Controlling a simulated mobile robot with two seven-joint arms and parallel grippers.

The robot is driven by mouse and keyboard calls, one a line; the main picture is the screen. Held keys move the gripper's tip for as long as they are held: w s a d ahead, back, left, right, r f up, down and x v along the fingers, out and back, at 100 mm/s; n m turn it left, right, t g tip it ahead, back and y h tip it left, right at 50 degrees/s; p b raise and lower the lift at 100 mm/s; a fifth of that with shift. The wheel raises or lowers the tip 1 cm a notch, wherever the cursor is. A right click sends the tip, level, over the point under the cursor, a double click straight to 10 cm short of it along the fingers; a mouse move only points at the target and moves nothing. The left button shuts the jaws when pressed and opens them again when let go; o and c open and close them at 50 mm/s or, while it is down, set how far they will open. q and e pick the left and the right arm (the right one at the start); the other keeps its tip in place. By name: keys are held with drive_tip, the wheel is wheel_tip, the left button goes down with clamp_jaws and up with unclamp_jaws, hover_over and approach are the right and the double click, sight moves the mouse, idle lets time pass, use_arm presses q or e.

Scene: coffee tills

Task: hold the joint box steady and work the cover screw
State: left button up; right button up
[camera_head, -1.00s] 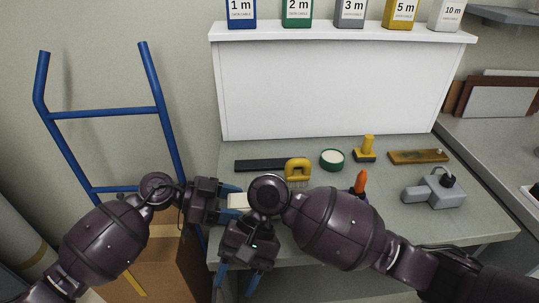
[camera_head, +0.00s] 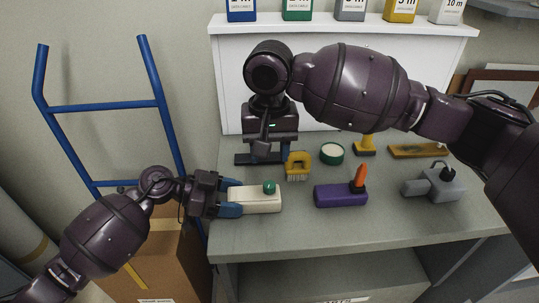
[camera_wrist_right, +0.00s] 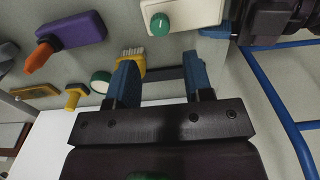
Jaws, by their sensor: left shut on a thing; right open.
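The joint box (camera_head: 257,201) is a cream block on the bench near its front left edge. A green knob-like cover screw (camera_head: 269,187) stands on its top. My left gripper (camera_head: 236,197) is shut on the box's left end, its blue fingers on either side. In the right wrist view the box (camera_wrist_right: 198,14) and green screw (camera_wrist_right: 160,23) show at the top. My right gripper (camera_head: 264,157) is open and empty, beyond the box towards the back of the bench. Its two blue fingers (camera_wrist_right: 160,72) show apart in the wrist view, with nothing between them.
A yellow-handled brush (camera_head: 298,162) is close beside my right gripper, near a dark flat bar (camera_head: 243,159). A purple block with an orange handle (camera_head: 333,195), a green round tin (camera_head: 332,153) and a grey device (camera_head: 447,187) stand to the right. The front middle is clear.

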sight(270, 185)
wheel_tip(270, 185, down, 9)
drive_tip(key=shift+r, duration=0.1)
drive_tip(key=c, duration=0.8)
drive_tip(key=m, duration=0.5)
drive_tip(key=shift+m, duration=0.4)
drive_tip(key=m, duration=1.5)
drive_tip(key=o, duration=0.8)
drive_tip(key=shift+c, duration=0.2)
